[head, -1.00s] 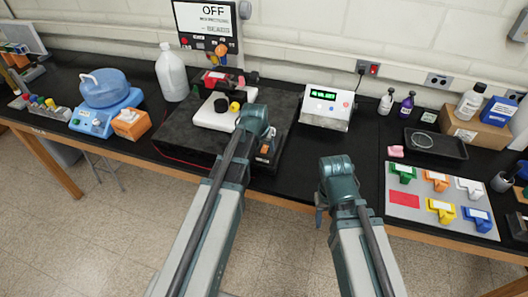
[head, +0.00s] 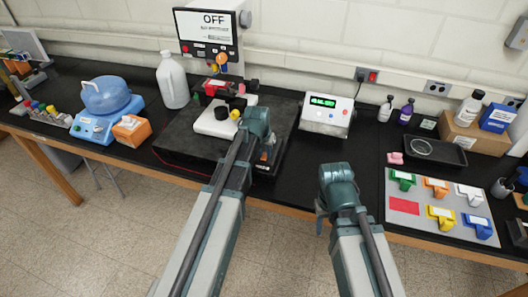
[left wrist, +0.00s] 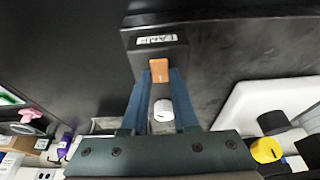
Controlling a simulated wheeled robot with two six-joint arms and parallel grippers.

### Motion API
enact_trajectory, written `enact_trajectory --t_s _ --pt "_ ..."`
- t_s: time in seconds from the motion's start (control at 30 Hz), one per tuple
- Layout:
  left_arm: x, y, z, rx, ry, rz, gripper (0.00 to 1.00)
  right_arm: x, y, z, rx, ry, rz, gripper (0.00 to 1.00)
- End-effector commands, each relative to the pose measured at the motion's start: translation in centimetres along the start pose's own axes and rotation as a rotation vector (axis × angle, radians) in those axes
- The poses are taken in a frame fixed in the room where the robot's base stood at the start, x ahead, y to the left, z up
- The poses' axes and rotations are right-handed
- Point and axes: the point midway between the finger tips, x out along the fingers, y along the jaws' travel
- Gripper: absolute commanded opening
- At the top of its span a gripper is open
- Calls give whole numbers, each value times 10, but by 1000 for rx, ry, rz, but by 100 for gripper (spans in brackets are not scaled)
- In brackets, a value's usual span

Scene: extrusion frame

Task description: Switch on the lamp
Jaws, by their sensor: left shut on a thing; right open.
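A small black box (left wrist: 131,43) with a white label that seems to read LAMP stands on the dark board. It bears an orange switch piece (left wrist: 159,70) and a white round knob (left wrist: 163,110). My left gripper (left wrist: 160,77) is shut on the orange piece, one finger on each side. In the head view my left gripper (head: 268,150) points down at the front right of the board and its wrist partly hides the box. My right gripper (head: 320,214) is open and empty in front of the bench edge. A wall panel (head: 208,35) reads OFF.
A white microscope-like device (head: 215,122) with black and yellow knobs stands on the dark board (head: 180,140), left of my left gripper. A white box with a green display (head: 327,115) stands to the right. A grey panel with coloured clips (head: 405,222) lies far right.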

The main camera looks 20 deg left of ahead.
Motion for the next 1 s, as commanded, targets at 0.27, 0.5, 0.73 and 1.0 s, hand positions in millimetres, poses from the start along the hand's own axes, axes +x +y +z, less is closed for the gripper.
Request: enact_trajectory --t_s 0.27,0.5,0.73,1.0 --pt "1 0 -7 0 -174 0 0 -10 1 0 2 0 -1 50" --pt "1 0 -4 0 -185 0 0 -9 1 0 2 0 -1 50" --pt "1 0 -4 0 -184 0 54 -9 1 0 2 0 0 50" --pt "1 0 -5 0 -182 0 57 -10 1 0 2 0 0 50"
